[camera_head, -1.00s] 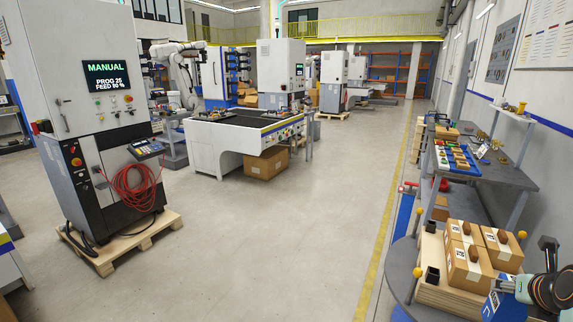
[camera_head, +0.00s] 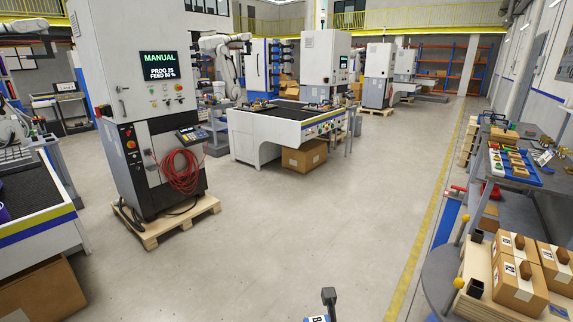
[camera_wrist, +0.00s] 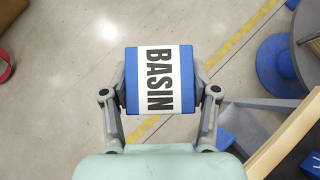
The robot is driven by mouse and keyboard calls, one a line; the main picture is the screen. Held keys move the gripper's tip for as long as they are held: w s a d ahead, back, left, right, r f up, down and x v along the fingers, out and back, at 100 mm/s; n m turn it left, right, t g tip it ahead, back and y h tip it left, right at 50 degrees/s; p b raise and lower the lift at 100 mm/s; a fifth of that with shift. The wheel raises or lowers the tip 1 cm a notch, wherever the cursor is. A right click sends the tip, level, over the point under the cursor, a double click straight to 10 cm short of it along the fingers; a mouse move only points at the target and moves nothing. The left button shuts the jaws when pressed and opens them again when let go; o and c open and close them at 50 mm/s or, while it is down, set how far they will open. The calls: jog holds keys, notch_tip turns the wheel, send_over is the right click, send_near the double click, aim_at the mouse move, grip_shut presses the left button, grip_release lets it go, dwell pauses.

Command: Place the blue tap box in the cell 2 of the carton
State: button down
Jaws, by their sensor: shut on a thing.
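A blue box (camera_wrist: 187,85) with a white label reading BASIN is in the middle of the wrist view. My gripper (camera_wrist: 160,76) is shut on it, with one finger at each side. The floor shows beneath the box, so it is held in the air. In the head view only a blue and white corner of the box (camera_head: 316,318) shows at the bottom edge, beside a dark upright part. I cannot make out a carton with numbered cells in either view.
Several cardboard boxes (camera_head: 518,282) with brown knobs sit in a wooden tray at the lower right. A workbench with a blue parts tray (camera_head: 516,167) stands behind them. A machine on a pallet (camera_head: 165,222) stands at left. The middle floor is clear.

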jog(key=s+a+n+y, duration=0.15)
jog(key=s+a, duration=0.25)
jog(key=a, duration=0.4)
jog(key=s+r+n+g+y+p, duration=0.1)
jog(key=s+r+p, duration=1)
jog(key=p, duration=2.2)
notch_tip(320, 180, up, 2)
jog(key=shift+s+d+r+n, duration=0.2)
jog(key=shift+d+n, duration=0.05)
jog(key=shift+n, duration=0.5)
jog(key=shift+y, duration=0.25)
